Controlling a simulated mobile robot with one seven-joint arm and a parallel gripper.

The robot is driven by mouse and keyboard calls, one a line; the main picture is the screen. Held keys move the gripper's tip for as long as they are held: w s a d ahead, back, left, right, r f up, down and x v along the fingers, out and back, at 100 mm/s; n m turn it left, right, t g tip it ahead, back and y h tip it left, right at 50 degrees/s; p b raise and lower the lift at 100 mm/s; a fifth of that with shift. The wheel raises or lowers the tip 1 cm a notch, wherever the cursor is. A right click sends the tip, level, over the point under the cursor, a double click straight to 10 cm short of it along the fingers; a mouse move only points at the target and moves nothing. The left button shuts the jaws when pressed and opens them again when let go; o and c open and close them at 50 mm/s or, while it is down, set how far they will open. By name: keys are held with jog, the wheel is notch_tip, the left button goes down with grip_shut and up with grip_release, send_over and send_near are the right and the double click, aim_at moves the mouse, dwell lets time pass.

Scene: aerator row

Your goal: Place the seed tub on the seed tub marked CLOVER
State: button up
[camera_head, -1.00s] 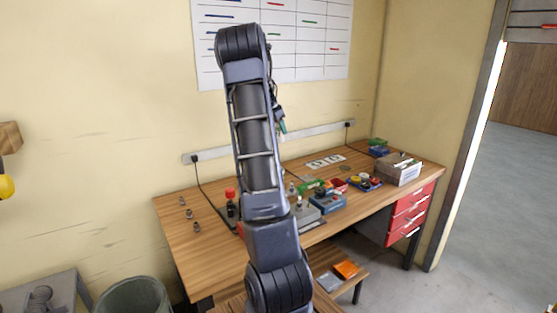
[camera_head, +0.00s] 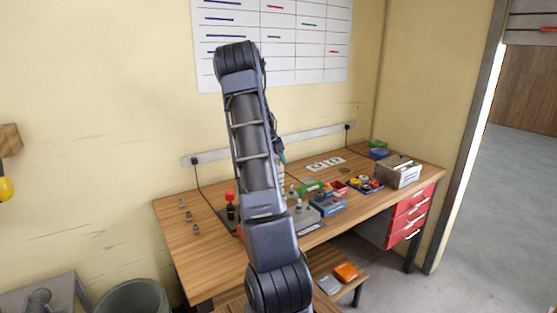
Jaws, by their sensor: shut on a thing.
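My gripper (camera_head: 278,148) shows only as a dark sliver at the right edge of my arm, above the back of the bench. A small teal-green thing (camera_head: 281,157) shows at its lower end, and the gripper is shut on it. It is too small to tell whether it is the seed tub. My arm hides the rest of the gripper. Small coloured containers stand on the bench, among them a red one (camera_head: 340,187) and a green one (camera_head: 377,144) at the far corner. No label is readable, so I cannot tell which is marked CLOVER.
The wooden bench (camera_head: 185,228) is bare at its left front, with several small fittings at the left. A red-capped bottle (camera_head: 230,205) stands left of my arm. Cables hang at the wall.

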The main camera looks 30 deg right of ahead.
jog(key=shift+f, duration=0.3)
jog(key=o, duration=1.1)
jog(key=shift+c, duration=0.2)
jog(key=v, duration=1.2)
jog(key=s+a+r+n+t+y, duration=0.2)
jog(key=s+a+r+n, duration=0.35)
jog(key=a, duration=0.55)
jog(key=s+a+n+t+y, duration=0.1)
jog(key=s+a+n, duration=0.5)
jog(key=s+a, duration=0.6)
jog(key=s+a+n+t+y, duration=0.1)
jog(key=s+a+n, duration=0.5)
jog(key=s+a, duration=0.7)
jog(key=s, duration=0.7)
jog(key=shift+a+r+t, duration=0.25)
jog(key=shift+r+t, duration=0.05)
jog(key=shift+r, duration=0.05)
